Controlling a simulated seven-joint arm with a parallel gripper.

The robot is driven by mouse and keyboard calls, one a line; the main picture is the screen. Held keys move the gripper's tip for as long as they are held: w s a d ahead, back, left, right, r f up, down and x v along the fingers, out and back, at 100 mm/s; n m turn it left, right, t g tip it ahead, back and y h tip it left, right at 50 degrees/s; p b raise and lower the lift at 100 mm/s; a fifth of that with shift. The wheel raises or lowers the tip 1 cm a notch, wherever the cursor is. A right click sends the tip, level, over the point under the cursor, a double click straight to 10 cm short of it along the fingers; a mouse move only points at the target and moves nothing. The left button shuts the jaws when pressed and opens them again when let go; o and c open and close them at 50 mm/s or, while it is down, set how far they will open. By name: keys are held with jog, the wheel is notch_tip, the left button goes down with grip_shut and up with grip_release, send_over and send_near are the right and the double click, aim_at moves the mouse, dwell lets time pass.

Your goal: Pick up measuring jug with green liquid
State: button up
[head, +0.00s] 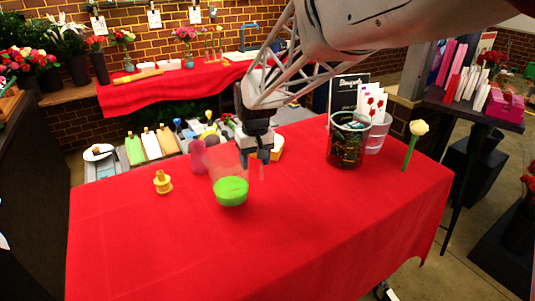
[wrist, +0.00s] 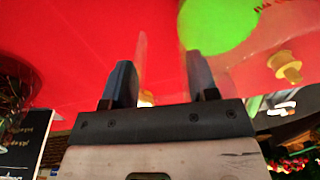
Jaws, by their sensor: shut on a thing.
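The measuring jug (head: 228,182) is clear, with bright green liquid in its lower part. It stands at the middle of the red table in the head view, leaning a little; I cannot tell whether its base touches the cloth. My gripper (head: 256,158) points down at the jug's right side, its fingers shut on a clear part of it near the top. In the wrist view, my gripper (wrist: 160,78) has a finger on each side of thin clear material, and the green of the jug (wrist: 213,24) shows beyond the right finger. The exact grip is hard to see.
A small yellow object (head: 163,182) stands left of the jug, and a pink vase (head: 198,157) close behind it. A dark patterned pot (head: 346,143) and a white rose (head: 414,142) stand at the right. The front of the red table (head: 250,255) is clear.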

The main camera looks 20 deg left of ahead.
jog(key=s+d+r, duration=0.1)
jog(key=s+d, duration=0.7)
jog(key=s, duration=0.5)
jog(key=shift+d+r, duration=0.2)
jog(key=shift+d, duration=0.1)
dwell(0.6)
jog(key=shift+s, duration=0.2)
jog(key=shift+r, duration=0.2)
dwell(0.6)
